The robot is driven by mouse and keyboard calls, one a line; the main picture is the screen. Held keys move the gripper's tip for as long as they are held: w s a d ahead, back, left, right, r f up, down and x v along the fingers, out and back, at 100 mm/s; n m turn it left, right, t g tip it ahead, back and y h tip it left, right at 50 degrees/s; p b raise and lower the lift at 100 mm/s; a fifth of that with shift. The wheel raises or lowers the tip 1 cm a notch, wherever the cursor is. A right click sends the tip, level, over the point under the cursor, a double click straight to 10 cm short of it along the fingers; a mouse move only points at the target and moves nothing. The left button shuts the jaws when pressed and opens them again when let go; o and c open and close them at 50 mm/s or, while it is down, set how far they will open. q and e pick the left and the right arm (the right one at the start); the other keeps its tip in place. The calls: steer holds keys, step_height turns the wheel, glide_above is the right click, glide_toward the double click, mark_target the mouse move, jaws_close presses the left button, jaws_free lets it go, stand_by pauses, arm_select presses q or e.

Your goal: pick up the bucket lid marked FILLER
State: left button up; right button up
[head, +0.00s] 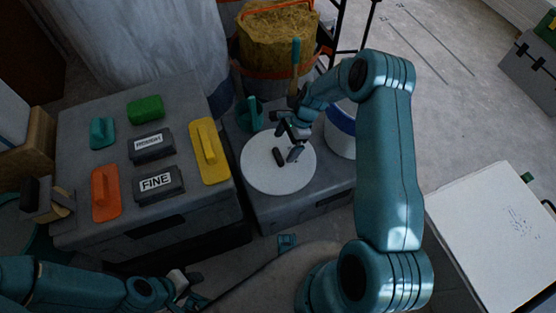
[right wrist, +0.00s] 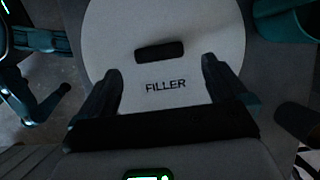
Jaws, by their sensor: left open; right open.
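The bucket lid marked FILLER (head: 262,177) is a round white disc with a dark bar-shaped handle. In the head view it lies on a low grey box top right of the tool case. The lid also fills the middle of the right wrist view (right wrist: 195,28), with its dark handle (right wrist: 159,51) above the lettering. My right gripper (head: 291,150) is open over the lid, beside the handle. In the right wrist view its fingers (right wrist: 162,82) are spread wide with nothing between them. My left gripper (head: 187,290) is open and empty low in the head view, away from the lid.
A grey case (head: 85,160) on the left carries several coloured floats and dark blocks, one marked FINE (head: 157,183). A teal cup (head: 248,115) and a white-and-blue bucket (head: 341,130) stand close to the lid. A bucket of yellowish material (head: 277,40) is behind. A white-topped box (head: 495,225) stands right.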

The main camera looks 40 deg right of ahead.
mark_target(279, 155)
steer(key=b+x, duration=0.1)
steer(key=x, duration=0.4)
steer(key=shift+a+b, duration=0.15)
steer(key=shift+b, duration=0.2)
steer(key=shift+r, duration=0.15)
steer(key=c, duration=1.1)
